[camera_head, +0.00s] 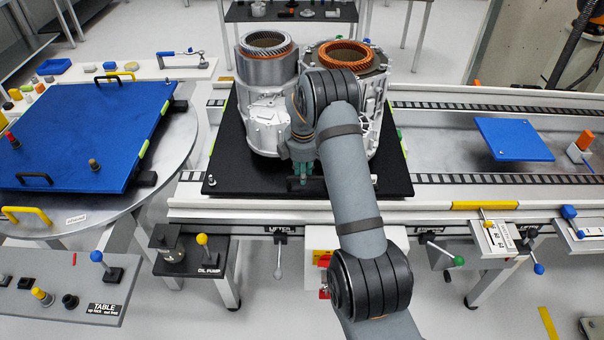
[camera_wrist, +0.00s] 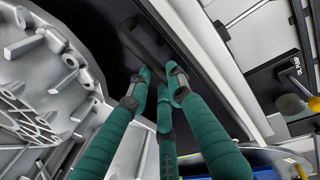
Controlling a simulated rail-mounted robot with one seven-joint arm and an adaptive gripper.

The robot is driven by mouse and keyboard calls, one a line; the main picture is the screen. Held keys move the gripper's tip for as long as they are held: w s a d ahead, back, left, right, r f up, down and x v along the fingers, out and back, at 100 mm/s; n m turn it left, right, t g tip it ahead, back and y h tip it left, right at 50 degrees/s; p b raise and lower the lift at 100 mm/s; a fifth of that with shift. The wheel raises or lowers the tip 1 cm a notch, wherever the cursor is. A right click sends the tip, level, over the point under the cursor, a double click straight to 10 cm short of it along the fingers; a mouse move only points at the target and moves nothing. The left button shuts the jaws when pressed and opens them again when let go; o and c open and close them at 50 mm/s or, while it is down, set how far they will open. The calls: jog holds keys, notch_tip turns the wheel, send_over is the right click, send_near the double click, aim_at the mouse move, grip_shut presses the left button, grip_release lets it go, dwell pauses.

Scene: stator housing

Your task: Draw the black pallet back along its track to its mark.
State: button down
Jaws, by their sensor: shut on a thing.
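The black pallet (camera_head: 228,165) lies on the roller track at its left part, carrying two housings. A silver housing (camera_head: 262,90) stands on its left; another with a copper winding (camera_head: 347,55) stands on its right, partly hidden by my arm. My gripper (camera_head: 304,178) is low at the pallet's front edge, in front of the housings. In the wrist view, the green fingers of my gripper (camera_wrist: 158,80) are closed on a black bar handle (camera_wrist: 145,42) on the pallet. A yellow stripe (camera_head: 485,205) marks the front rail, right of the pallet.
A blue pallet (camera_head: 85,130) sits on the round table at left. A small blue plate (camera_head: 513,139) lies over the track at right, with an orange-and-white block (camera_head: 581,146) near the end. The track (camera_head: 440,150) between the black pallet and blue plate is clear. Ball-topped levers line the front.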

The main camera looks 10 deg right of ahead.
jog(key=c, duration=1.7)
grip_release()
jog(key=shift+d, duration=0.15)
jog(key=shift+o, duration=0.7)
notch_tip(320, 180, up, 12)
jog(key=s, duration=0.2)
jog(key=shift+s+a, duration=0.15)
jog(key=shift+a, duration=0.1)
jog(key=shift+f, duration=0.15)
